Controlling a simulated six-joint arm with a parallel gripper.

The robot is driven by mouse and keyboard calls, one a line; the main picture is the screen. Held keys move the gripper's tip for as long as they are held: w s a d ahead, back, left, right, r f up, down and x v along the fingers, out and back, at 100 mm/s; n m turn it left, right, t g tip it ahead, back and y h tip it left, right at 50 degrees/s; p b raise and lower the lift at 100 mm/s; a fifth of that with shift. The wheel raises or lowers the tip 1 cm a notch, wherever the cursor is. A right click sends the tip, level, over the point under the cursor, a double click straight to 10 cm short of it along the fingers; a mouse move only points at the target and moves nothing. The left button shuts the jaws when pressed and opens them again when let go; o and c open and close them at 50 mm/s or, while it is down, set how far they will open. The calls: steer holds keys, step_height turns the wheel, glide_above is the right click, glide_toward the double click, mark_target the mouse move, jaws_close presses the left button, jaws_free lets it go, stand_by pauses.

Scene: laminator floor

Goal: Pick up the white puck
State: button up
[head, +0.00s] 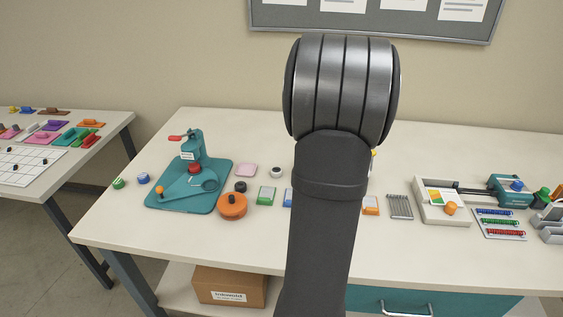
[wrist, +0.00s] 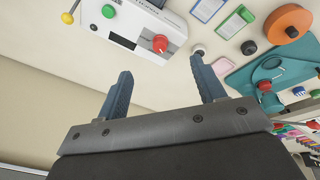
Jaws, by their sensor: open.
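The white puck (head: 276,173) is a small round piece with a dark top in the head view. It lies on the table just left of my arm, right of the pink square. In the wrist view the puck (wrist: 198,49) shows just beyond the tip of the right finger, partly covered by it. My gripper (wrist: 160,66) is open, with nothing between its two blue fingers. It is apart from the puck, which lies toward the right finger rather than midway between them. My own arm hides the gripper in the head view.
A white machine with a red knob (wrist: 160,44) lies ahead of the fingers. Left of the puck are a pink square (head: 245,170), a black puck (head: 240,186), an orange disc (head: 232,207) and a teal press base (head: 160,199). A green-framed card (head: 266,196) lies in front.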

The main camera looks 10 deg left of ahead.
steer(key=w+a+f+n+g, duration=0.2)
steer(key=w+a+f+n, duration=0.15)
steer(key=w+a, duration=0.4)
steer(key=n+g, duration=0.1)
steer(key=n, duration=0.2)
glide_above(276, 170)
step_height(276, 170, down, 4)
steer(key=r, duration=0.1)
step_height(276, 170, down, 12)
steer(key=shift+w+d+f, duration=0.15)
steer(key=shift+f, duration=0.05)
step_height(276, 170, down, 5)
steer(key=shift+f, duration=0.15)
steer(key=c, duration=1.1)
